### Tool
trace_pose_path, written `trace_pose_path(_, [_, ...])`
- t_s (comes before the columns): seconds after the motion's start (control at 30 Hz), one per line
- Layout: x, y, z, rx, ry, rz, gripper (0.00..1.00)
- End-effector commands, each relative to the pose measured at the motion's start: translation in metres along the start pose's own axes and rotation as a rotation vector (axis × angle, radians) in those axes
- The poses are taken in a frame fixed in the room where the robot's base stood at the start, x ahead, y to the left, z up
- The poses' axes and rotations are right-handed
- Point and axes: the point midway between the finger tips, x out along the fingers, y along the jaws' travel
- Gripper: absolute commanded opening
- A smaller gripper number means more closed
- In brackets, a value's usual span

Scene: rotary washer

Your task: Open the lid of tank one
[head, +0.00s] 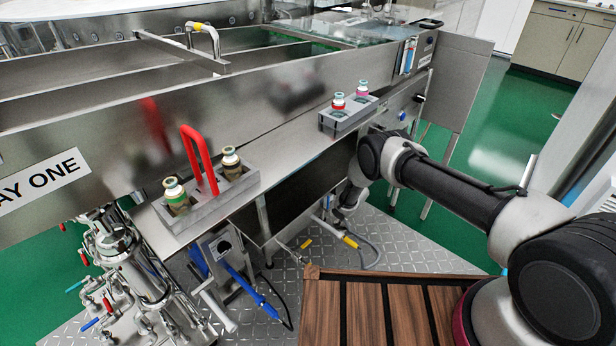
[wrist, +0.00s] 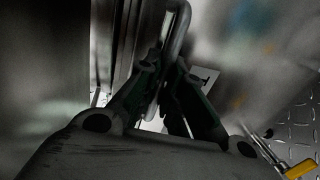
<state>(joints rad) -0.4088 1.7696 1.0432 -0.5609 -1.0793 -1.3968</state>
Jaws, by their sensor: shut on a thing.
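In the wrist view my gripper (wrist: 168,80) is shut on a bent grey metal bar (wrist: 180,25), which looks like a handle. The bar rises between the two dark fingers. The view is dark, and I cannot tell which lid or panel the bar belongs to. In the head view my arm reaches down beside the front of the steel washer (head: 260,100), and my fingers are hidden there. A white label ending in "AY ONE" (head: 42,182) is on the washer's left front. No lid shows clearly as tank one's.
A tray with a red handle (head: 200,160) and two capped bottles stands on the front ledge. A second small tray (head: 345,118) holds two more bottles. Pipes and valves (head: 125,260) stand at lower left. A hose with a yellow grip (head: 350,241) hangs below.

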Motion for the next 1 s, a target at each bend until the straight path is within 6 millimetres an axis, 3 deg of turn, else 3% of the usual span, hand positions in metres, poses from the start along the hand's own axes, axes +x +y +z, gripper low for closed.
trace_pose_path(0.17, [-0.009, -0.003, 0.001, 0.002, -0.001, -0.004, 0.0])
trace_pose_path(0.5, [-0.095, -0.022, 0.001, 0.003, -0.003, -0.006, 0.0])
trace_pose_path(0.6, [-0.113, -0.025, 0.001, 0.002, -0.003, -0.005, 0.0])
trace_pose_path(0.73, [-0.123, -0.027, 0.0, 0.002, -0.002, -0.003, 0.0])
trace_pose_path(1.0, [-0.124, -0.027, 0.0, 0.001, -0.002, -0.003, 0.0])
